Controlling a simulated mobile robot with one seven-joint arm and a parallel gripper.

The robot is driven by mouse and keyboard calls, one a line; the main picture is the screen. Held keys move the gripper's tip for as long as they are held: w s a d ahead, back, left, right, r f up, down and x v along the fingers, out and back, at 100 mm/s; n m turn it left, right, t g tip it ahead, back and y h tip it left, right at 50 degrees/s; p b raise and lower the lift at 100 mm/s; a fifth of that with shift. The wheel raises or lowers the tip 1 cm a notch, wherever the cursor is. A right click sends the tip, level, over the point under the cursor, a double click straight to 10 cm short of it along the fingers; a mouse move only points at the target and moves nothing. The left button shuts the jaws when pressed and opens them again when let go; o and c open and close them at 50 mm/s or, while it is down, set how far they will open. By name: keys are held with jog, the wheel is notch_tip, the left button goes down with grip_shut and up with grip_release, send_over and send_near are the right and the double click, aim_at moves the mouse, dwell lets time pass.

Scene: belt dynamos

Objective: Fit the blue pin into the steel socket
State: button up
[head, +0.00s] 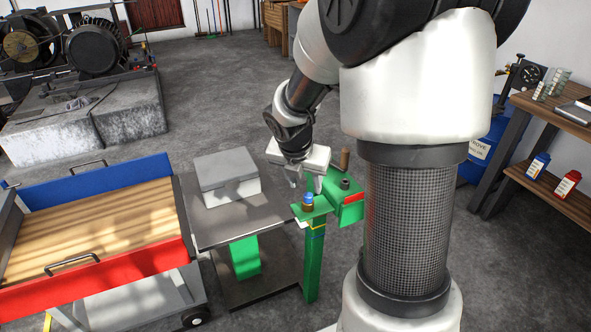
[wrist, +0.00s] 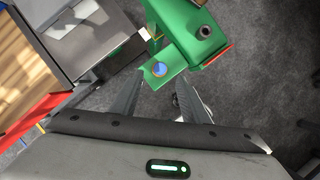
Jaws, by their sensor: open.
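The blue pin (head: 308,196) stands upright in a brownish holder on a small green plate (head: 322,207) atop a green post. In the wrist view the pin's blue top (wrist: 159,69) shows from above. My gripper (head: 308,187) points down close above the pin. Its fingers are apart and empty, and in the wrist view the gripper (wrist: 158,80) has the pin near the gap between its fingertips. A dark grey ring-shaped socket (head: 345,184) sits on the green block behind and right of the pin. It also shows in the wrist view (wrist: 205,32), with a dark open centre.
A brown upright cylinder (head: 345,160) stands behind the socket. A grey box (head: 228,178) lies on a steel table (head: 205,228) to the left. A red and blue cart (head: 100,266) stands further left. A wooden workbench (head: 555,115) is at the right. Open floor lies behind.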

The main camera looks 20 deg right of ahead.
aim_at(308, 195)
jog(key=b+x, duration=0.1)
jog(key=x, duration=0.5)
jog(key=shift+w+d+f, duration=0.1)
jog(key=shift+f, duration=0.15)
grip_shut()
jog(key=shift+r, duration=0.1)
jog(key=shift+r+p, duration=2.25)
jog(key=shift+p, duration=0.05)
